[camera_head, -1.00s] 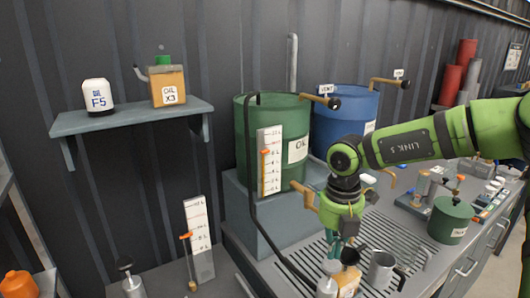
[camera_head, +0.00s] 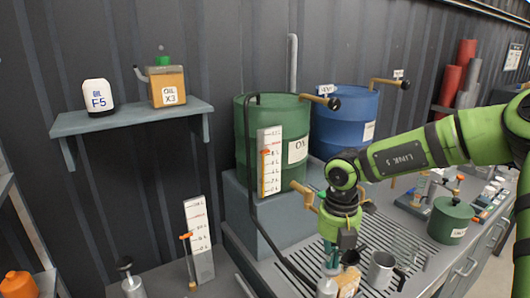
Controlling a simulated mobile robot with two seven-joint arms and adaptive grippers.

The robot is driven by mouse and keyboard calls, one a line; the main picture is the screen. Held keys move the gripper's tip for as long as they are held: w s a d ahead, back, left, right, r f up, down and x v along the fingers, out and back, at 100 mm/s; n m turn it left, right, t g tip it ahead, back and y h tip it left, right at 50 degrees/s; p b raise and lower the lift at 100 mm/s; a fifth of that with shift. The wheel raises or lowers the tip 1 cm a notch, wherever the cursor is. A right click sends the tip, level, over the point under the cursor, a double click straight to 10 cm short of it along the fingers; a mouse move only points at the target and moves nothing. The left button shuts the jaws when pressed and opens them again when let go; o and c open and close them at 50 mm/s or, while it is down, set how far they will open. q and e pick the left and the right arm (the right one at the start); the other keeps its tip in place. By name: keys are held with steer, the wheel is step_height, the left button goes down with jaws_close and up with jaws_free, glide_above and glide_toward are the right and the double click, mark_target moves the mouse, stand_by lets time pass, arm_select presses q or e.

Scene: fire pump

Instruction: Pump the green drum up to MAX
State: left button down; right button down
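The green drum (camera_head: 291,116) stands on a grey block at the back, with a white level gauge (camera_head: 271,175) on its front. An orange marker (camera_head: 265,152) sits in the gauge's upper part; its exact reading is too small to tell. A small grey pump (camera_head: 327,288) stands at the bottom edge of the view, partly cut off. My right gripper (camera_head: 331,268) points straight down at the pump's top, at or very near it. Its fingers are small and partly hidden, so I cannot tell their opening. My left gripper is out of view.
A metal mug (camera_head: 381,271) and a tan-labelled bottle (camera_head: 348,281) stand close to the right gripper on the slatted bench. A brass tap (camera_head: 304,194) sticks out from the green drum. A blue drum (camera_head: 346,125) is behind; a small green can (camera_head: 450,219) stands right.

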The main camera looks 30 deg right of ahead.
mark_target(331, 272)
steer(key=shift+s+f, duration=0.1)
steer(key=shift+f, duration=2.1)
steer(key=shift+r+p, duration=0.85)
steer(key=shift+r, duration=2.7)
steer(key=shift+f, duration=0.1)
steer(key=shift+f, duration=3.4)
steer(key=shift+r+p, duration=0.75)
steer(key=shift+r, duration=2.75)
